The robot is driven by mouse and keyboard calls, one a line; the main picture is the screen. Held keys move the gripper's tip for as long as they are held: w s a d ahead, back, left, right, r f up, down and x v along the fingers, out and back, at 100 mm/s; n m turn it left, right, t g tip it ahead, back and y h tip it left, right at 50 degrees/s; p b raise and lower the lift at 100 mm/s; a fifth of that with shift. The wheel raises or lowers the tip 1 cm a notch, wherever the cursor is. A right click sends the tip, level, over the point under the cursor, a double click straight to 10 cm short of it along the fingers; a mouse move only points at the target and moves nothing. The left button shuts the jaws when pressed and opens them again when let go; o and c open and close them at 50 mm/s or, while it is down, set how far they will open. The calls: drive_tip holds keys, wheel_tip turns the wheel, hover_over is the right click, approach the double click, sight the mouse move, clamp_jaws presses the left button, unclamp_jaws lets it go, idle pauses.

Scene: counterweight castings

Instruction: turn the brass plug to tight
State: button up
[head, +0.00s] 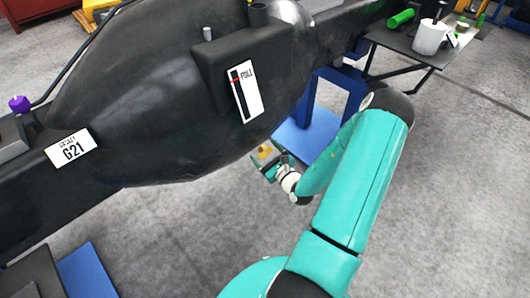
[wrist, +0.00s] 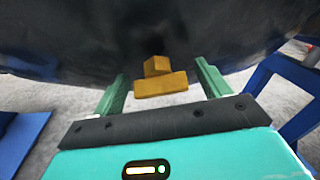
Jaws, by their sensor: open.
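The brass plug (wrist: 160,85) sits on the underside of the dark casting (wrist: 100,40), with a square head and a wider block below it. In the head view a small yellow bit of the plug (head: 264,151) shows just under the casting's belly. My gripper (wrist: 161,72) is open, with one green finger on each side of the plug. Gaps show between the fingers and the plug, and I see no contact. In the head view my gripper (head: 268,163) is small and partly hidden by my own wrist.
A blue stand (head: 318,118) is close behind my gripper. A table (head: 405,45) with a white bucket (head: 430,38) stands at the back right. Grey floor at right is clear.

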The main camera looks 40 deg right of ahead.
drive_tip(key=shift+w, duration=0.25)
drive_tip(key=shift+c, duration=0.5)
drive_tip(key=c, duration=0.9)
drive_tip(key=shift+y, duration=0.3)
